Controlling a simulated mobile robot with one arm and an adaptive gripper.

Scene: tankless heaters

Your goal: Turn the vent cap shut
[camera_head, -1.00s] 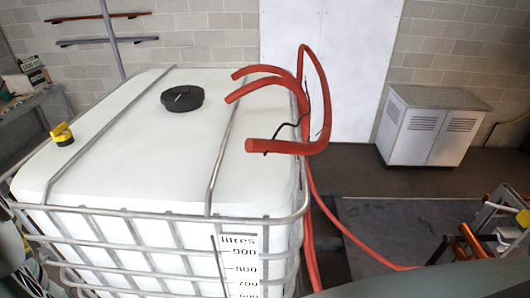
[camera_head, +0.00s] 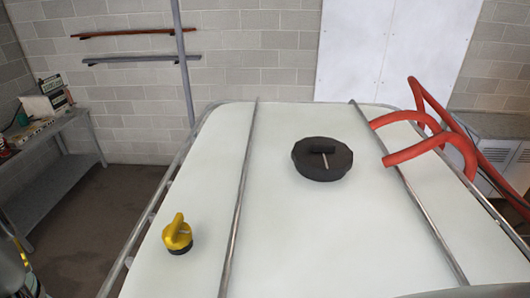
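A large round black cap (camera_head: 322,159) with a raised grip bar and a pale mark sits on the white top of a caged tank (camera_head: 285,235). A smaller yellow cap (camera_head: 177,234) with an upright handle and a dark base sits on the same top, at the near left. I cannot tell from the frame which of the two is the vent cap, or whether either is fully shut. My gripper is not in view.
Red hoses (camera_head: 430,145) loop over the tank's right edge. Metal bars cross the tank top. A grey bench (camera_head: 60,165) with small items stands at the left, with clear floor between it and the tank. A pale cabinet (camera_head: 500,150) stands at the right.

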